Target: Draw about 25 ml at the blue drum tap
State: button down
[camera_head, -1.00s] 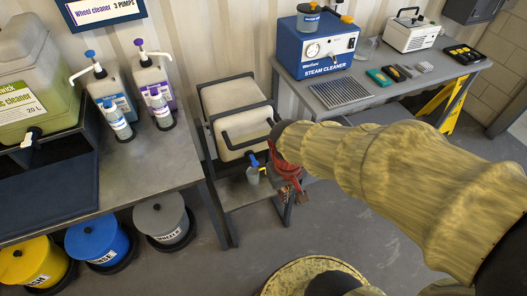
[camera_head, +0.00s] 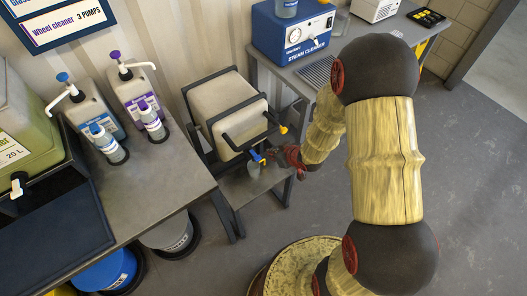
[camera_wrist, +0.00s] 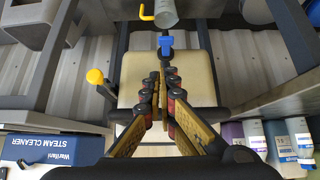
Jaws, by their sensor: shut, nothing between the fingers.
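A cream drum (camera_head: 222,100) rests in a dark tubular frame on a low grey stand. Its blue tap (camera_head: 257,156) is low on the front; the tap also shows in the wrist view (camera_wrist: 166,42). A clear cup (camera_head: 253,171) is at the tap, just below it in the head view; in the wrist view the cup (camera_wrist: 165,14) is partly cut off by the top edge. I cannot make out a liquid level. My gripper (camera_head: 284,156) is just right of the tap. In the wrist view my gripper (camera_wrist: 161,80) is shut and empty, its fingertips apart from the tap.
A yellow-tipped bar (camera_head: 283,128) sticks out from the drum's frame near my gripper. The left bench (camera_head: 165,185) carries pump bottles and spray bottles. A blue steam cleaner (camera_head: 292,35) stands on the back bench. The floor at right is clear.

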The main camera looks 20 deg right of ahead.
jog(key=shift+w+a+r+t, duration=0.4)
jog(key=shift+w+r, duration=0.1)
jog(key=shift+r, duration=0.1)
jog(key=b, duration=0.3)
send_over(260, 159)
jog(key=f, duration=0.7)
jog(key=shift+w+f, duration=0.2)
jog(key=shift+f, duration=0.1)
notch_tip(260, 159, down, 2)
jog(key=shift+s+f+b, duration=0.1)
jog(key=shift+f+b, duration=0.1)
jog(key=shift+b, duration=0.25)
jog(key=shift+f, duration=0.55)
